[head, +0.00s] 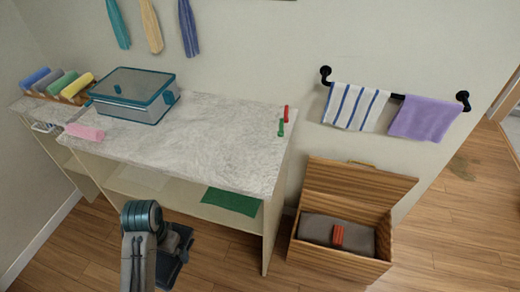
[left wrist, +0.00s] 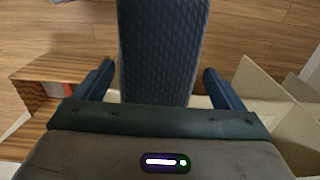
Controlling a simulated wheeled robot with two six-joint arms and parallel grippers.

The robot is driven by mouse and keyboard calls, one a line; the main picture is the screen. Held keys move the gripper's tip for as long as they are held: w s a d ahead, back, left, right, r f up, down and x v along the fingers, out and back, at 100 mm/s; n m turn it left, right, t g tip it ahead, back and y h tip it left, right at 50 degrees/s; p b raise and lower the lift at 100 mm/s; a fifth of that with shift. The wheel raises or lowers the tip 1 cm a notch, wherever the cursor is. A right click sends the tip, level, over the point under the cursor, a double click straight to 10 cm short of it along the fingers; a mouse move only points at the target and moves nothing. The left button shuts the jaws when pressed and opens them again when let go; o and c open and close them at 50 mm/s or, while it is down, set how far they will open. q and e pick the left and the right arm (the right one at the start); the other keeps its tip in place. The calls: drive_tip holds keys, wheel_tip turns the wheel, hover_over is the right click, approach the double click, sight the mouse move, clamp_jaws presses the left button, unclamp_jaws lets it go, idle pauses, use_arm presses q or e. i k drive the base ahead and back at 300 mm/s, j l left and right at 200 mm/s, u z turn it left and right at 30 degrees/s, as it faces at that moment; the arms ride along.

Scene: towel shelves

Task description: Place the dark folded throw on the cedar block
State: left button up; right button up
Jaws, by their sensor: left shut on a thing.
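The dark folded throw (left wrist: 160,50) is a blue-grey, patterned piece between the two fingers of my left gripper (left wrist: 160,88) in the left wrist view. The gripper is shut on it, and it hangs clear above the wood floor. In the head view my left gripper (head: 176,262) is low, in front of the shelf unit; the arm hides most of what it holds. The cedar block (head: 337,235) is small and reddish, lying on a dark grey folded cloth (head: 320,231) in the open wooden chest (head: 340,267). My right gripper is out of view.
The chest's lid (head: 358,182) stands open against the wall. Floor between gripper and chest is clear.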

sight(339, 235)
drive_tip(key=k+z, duration=0.1)
drive_tip(key=z, duration=0.65)
drive_tip(key=k+l+z, duration=0.1)
drive_tip(key=z, duration=0.3)
